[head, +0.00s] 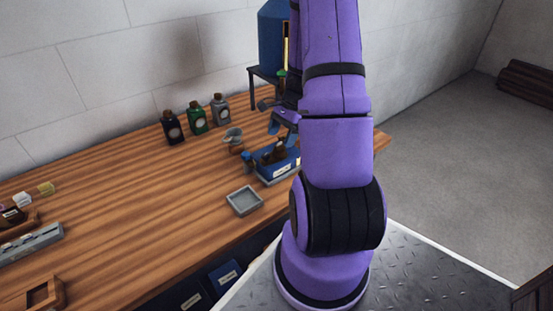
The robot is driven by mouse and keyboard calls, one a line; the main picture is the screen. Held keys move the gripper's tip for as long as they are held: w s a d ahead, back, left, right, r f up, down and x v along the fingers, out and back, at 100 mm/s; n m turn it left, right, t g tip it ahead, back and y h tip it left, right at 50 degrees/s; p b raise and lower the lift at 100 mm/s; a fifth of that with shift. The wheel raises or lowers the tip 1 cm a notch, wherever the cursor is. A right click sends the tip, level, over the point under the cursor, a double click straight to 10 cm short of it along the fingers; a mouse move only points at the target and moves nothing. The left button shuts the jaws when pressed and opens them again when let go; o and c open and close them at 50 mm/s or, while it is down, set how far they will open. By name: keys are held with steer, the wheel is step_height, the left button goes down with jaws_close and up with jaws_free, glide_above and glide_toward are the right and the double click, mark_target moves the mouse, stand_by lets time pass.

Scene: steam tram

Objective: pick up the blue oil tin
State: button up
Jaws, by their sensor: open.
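I cannot tell for certain which thing is the blue oil tin. A small blue object (248,159) stands at the left end of a blue tray (279,174) on the wooden bench. The tray has a pale label and holds dark brown items. A large blue tank (270,42) stands on a dark stand at the back. My gripper (279,119) is open, above and behind the tray. My purple arm hides part of the gripper and the bench to its right.
Black (172,128), green (197,119) and grey (220,110) bottles stand along the wall. A grey cup (233,138) and a shallow grey tray (244,201) are close to the blue tray. The bench (130,200) is clear at centre left.

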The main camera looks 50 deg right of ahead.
mark_target(277, 146)
steer(key=x, duration=0.4)
steer(key=shift+a+f, duration=0.25)
steer(key=shift+f, duration=0.1)
steer(key=shift+c, duration=0.4)
jaws_close()
